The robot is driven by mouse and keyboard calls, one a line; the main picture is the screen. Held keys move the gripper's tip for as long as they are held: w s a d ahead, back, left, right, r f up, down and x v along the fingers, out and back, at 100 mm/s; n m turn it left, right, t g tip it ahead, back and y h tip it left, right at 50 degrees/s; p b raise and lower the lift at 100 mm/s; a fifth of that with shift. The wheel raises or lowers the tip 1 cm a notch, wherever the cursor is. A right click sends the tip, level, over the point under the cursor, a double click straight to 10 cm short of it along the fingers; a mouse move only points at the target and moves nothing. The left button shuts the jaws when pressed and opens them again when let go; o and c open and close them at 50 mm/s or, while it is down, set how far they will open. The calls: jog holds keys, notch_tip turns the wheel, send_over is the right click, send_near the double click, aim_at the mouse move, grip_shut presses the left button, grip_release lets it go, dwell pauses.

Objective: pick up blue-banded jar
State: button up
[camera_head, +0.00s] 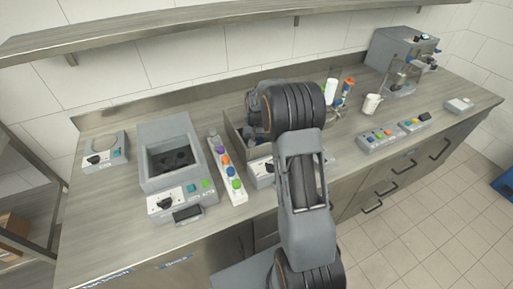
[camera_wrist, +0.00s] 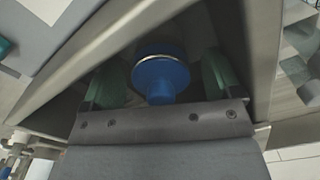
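In the wrist view a round blue piece with a thin pale rim and a blue knob (camera_wrist: 160,78) sits inside a grey-walled box. I take it for the top of the blue-banded jar; no band shows, and its body is hidden below. My gripper (camera_wrist: 161,84) is open, with one green fingertip on each side of the blue piece and a dark gap to each. In the head view my arm hides the gripper and most of the box (camera_head: 232,132).
A row of coloured buttons (camera_head: 228,170) and a grey machine with a dark well (camera_head: 165,150) stand left of the box. A white cup (camera_head: 371,104), a white bottle (camera_head: 330,92) and control boxes (camera_head: 380,138) stand to the right. A shelf (camera_head: 200,27) runs above the counter.

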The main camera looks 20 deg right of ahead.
jog(key=c, duration=1.1)
jog(key=shift+o, duration=0.2)
jog(key=shift+r, duration=0.2)
